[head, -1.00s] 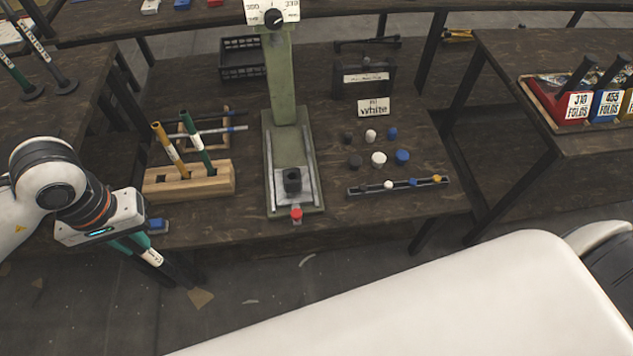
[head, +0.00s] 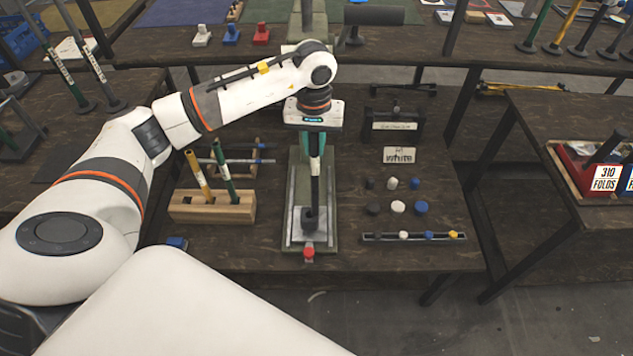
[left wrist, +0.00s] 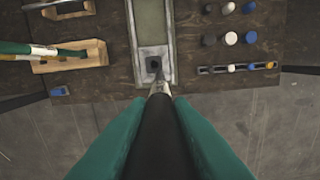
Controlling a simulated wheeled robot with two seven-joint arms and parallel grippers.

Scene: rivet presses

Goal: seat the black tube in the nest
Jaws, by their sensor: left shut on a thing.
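My left gripper (head: 314,150), with teal fingers, is shut on the black tube (head: 315,184) over the front of the green press. The tube hangs about upright, its lower end close to the dark round nest (head: 309,222) on the press's base plate. In the left wrist view the tube (left wrist: 160,135) runs between the two fingers and has a pale band near its far end. There the nest's dark opening (left wrist: 154,64) shows uncovered just beyond that end. The head view does not show whether they touch. My right gripper is not in view.
A wooden block (head: 212,208) with yellow and green tubes stands left of the press. A red knob (head: 309,253) is at the press front.

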